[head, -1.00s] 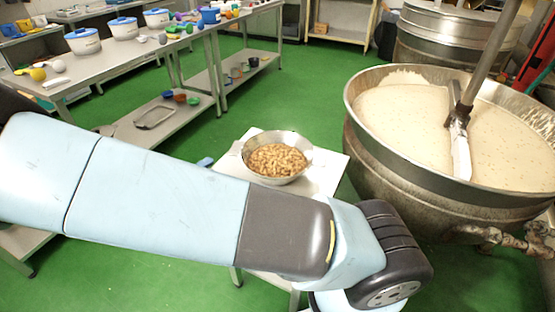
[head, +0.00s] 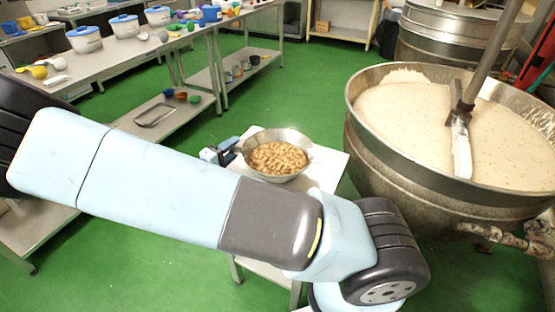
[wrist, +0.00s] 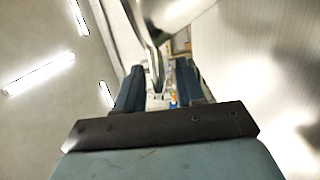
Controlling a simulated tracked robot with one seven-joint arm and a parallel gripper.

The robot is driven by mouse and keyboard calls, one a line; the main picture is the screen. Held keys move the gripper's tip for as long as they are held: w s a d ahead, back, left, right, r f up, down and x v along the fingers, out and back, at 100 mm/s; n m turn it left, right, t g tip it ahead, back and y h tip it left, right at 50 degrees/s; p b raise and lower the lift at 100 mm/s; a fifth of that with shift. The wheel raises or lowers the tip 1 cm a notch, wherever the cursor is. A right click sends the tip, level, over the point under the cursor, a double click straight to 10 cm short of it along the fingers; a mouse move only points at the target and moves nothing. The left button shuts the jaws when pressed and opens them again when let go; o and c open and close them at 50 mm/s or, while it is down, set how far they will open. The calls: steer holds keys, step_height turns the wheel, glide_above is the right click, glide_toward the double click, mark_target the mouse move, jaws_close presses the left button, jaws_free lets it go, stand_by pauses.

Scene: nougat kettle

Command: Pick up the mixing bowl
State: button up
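The mixing bowl (head: 292,138) is a shiny metal bowl with tan nuts (head: 276,158) in it. It stands upright on a small pale table (head: 325,172) in the head view. My gripper (head: 226,150) is at the bowl's left side, with its blue fingers beside the rim. In the wrist view my gripper (wrist: 160,88) has its two dark blue fingers spread apart. The bowl's metal rim and wall (wrist: 178,14) show above, and the rim edge reaches down between the fingers. I cannot tell whether a finger touches it. My arm hides the table's near left part.
A large kettle (head: 400,170) of pale nougat with a stirring paddle (head: 461,140) stands close on the right.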

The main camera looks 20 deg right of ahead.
mark_target(244, 140)
steer(key=shift+x, duration=1.55)
steer(key=shift+c, duration=0.4)
steer(key=shift+f, duration=0.1)
jaws_close()
